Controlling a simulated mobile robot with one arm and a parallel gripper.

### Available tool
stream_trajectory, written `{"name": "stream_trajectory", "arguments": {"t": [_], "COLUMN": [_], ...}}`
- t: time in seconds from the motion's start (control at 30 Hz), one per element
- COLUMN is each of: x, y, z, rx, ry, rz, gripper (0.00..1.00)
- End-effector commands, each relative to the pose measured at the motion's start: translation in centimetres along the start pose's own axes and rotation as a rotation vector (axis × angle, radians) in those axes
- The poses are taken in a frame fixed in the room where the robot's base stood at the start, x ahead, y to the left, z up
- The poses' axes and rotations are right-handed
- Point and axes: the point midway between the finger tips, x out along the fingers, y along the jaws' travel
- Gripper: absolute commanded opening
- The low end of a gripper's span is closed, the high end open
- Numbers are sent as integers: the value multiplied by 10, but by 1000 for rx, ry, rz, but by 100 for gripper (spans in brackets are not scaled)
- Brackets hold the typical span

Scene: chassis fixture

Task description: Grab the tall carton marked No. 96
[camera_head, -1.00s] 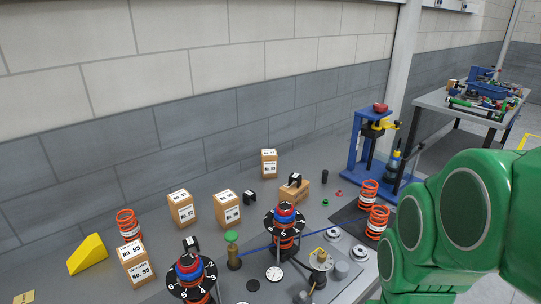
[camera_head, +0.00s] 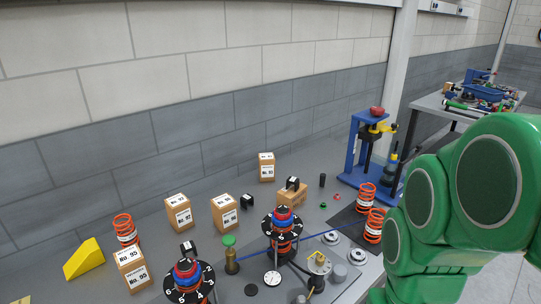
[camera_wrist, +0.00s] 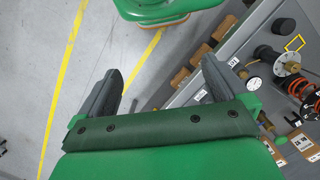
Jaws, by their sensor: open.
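Several brown cartons with white number labels stand on the grey bench (camera_head: 85,287) in the head view. One is the upright carton (camera_head: 225,213) right of centre-left, whose number looks like 96 or 98 but is too small to be sure. Others are a front-left carton (camera_head: 131,270) that seems to read 95, a carton (camera_head: 179,213) that seems to read 97, and a back carton (camera_head: 266,168) with an unclear number. My gripper (camera_wrist: 162,66) is open and empty in the wrist view, over the floor beside the bench edge. It is outside the head view.
Black dial fixtures (camera_head: 283,226) with red and blue tops stand at the bench front. Orange springs (camera_head: 365,196), a yellow wedge (camera_head: 84,258) and a blue press (camera_head: 366,150) are around them. A block wall (camera_head: 100,160) closes the back. A second table (camera_head: 450,108) stands far right.

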Motion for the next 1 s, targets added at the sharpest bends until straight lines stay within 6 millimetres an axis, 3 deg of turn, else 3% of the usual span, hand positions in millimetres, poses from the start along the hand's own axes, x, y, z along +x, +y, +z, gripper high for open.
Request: {"name": "stream_trajectory", "arguments": {"t": [0.13, 0.57, 0.77, 1.0], "x": [-15, -27, -36, -53], "y": [0, -19, -38, -82], "z": [1, -57, -100, -179], "rx": [-2, -121, -207, -354], "ry": [5, 97, 166, 302], "rz": [0, -13, -26, -65], "gripper": [100, 100, 100, 100]}}
